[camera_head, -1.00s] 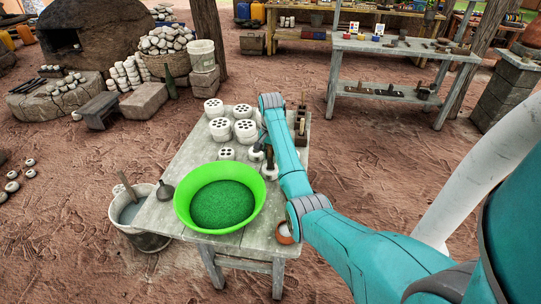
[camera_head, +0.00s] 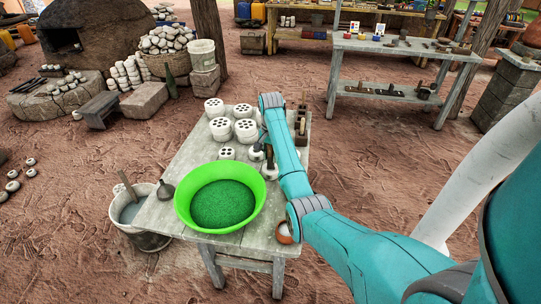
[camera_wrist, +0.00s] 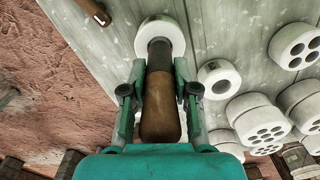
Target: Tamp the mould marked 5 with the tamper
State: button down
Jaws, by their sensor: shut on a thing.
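In the wrist view my gripper (camera_wrist: 159,88) is shut on the brown handle (camera_wrist: 160,108) of the tamper. The tamper's dark end (camera_wrist: 160,55) points into or just over the opening of a white ring-shaped mould (camera_wrist: 145,40); I cannot tell how deep it sits. A second white ring mould (camera_wrist: 218,79) stands beside it, apart from the gripper. No number is readable on either mould. In the head view my gripper (camera_head: 262,153) is small and partly hidden by my arm, low over the table's right half.
A green bowl of green grains (camera_head: 177,206) fills the front of the grey table (camera_head: 165,215). White blocks with holes (camera_head: 222,129) stand behind it. A dark rack (camera_head: 301,127) is at the right edge, a small clay pot (camera_head: 285,239) near the front. A bucket (camera_head: 145,236) stands left.

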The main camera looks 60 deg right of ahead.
jog(key=shift+f, duration=1.3)
dwell(1.7)
